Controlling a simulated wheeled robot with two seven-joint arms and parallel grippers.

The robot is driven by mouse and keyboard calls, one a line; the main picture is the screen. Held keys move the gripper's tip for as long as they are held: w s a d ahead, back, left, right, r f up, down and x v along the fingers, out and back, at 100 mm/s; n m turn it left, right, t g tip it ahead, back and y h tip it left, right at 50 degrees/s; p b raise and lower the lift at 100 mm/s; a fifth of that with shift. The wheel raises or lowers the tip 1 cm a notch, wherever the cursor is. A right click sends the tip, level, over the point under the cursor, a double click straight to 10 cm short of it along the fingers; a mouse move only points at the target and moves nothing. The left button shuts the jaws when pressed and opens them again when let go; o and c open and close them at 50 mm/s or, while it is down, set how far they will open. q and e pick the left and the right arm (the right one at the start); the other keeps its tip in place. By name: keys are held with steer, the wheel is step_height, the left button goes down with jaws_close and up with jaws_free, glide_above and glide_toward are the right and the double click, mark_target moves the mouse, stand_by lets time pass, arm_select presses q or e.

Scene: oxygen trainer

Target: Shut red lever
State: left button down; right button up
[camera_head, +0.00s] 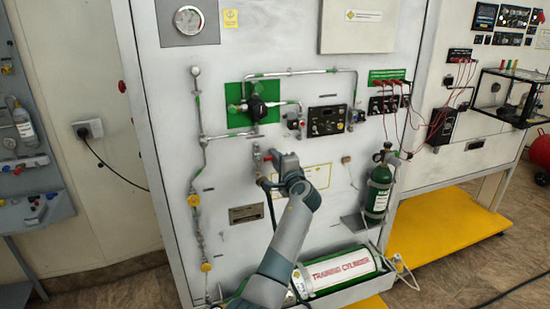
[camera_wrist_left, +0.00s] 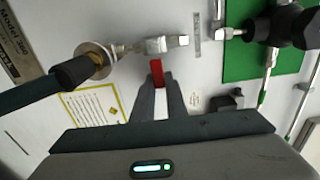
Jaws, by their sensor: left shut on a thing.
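The red lever (camera_wrist_left: 157,72) shows in the left wrist view as a short red bar below a silver valve fitting (camera_wrist_left: 160,45). My left gripper (camera_wrist_left: 157,84) is at the lever, with its fingers shut on the bar's lower end. In the head view a small red part of the lever (camera_head: 267,157) shows at the panel, and my left gripper (camera_head: 272,163) is there, with most of the fingers hidden by my wrist. My right gripper is in neither view.
The grey panel (camera_head: 225,165) carries pipes, a green plate (camera_head: 236,92) with a black regulator, and a black meter box (camera_head: 326,120). A dark hose (camera_wrist_left: 40,92) runs left of the lever.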

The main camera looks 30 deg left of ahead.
arm_select(q)
steer(key=c, duration=1.8)
jaws_free()
steer(key=shift+o, duration=0.2)
steer(key=shift+s+d+f, duration=0.1)
